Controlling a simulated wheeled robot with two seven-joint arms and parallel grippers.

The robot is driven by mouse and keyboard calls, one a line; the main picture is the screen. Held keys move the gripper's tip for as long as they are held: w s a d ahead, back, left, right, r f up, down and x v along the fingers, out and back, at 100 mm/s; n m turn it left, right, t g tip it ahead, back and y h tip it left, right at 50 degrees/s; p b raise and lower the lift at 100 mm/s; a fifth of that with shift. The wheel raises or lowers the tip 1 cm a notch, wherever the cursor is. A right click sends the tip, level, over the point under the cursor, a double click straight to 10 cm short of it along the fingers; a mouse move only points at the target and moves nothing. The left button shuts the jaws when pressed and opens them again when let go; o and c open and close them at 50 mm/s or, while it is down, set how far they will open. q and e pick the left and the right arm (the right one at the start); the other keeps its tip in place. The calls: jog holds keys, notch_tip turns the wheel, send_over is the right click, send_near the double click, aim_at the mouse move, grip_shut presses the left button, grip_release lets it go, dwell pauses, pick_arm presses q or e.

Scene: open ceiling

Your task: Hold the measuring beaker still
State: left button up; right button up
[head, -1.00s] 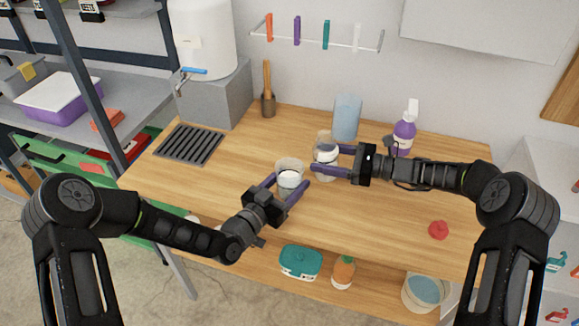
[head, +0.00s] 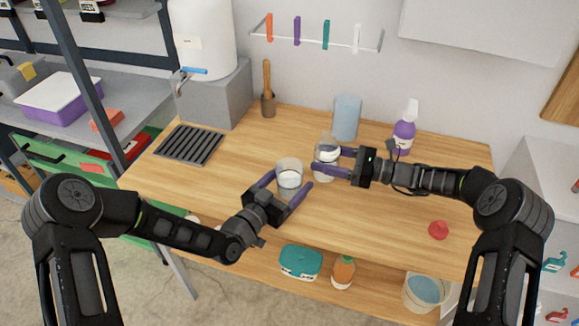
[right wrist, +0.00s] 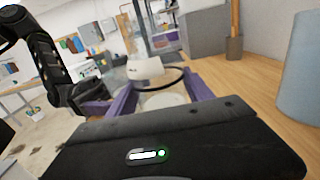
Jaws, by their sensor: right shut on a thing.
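Two clear beakers with whitish contents stand on the wooden table. My right gripper (head: 328,161) is shut on the rear beaker (head: 326,145), one purple finger on each side. In the right wrist view a round vessel (right wrist: 162,100) with a dark rim sits between the fingers. The front beaker (head: 289,168) stands upright a little left of and nearer than the rear one. My left gripper (head: 289,180) is open, its purple fingers apart on either side of the front beaker; contact cannot be made out. No label tells which is the measuring beaker.
A blue tumbler (head: 347,117) and a purple spray bottle (head: 404,132) stand behind my right gripper. A red item (head: 438,230) lies front right. The table's right half is mostly clear.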

pick_arm(q)
jog(key=shift+o, duration=0.6)
jog(key=shift+s+a, duration=0.15)
jog(key=v, duration=1.1)
jog(key=shift+s+a, duration=0.15)
jog(key=shift+s, duration=0.1)
jog(key=shift+f, duration=0.1)
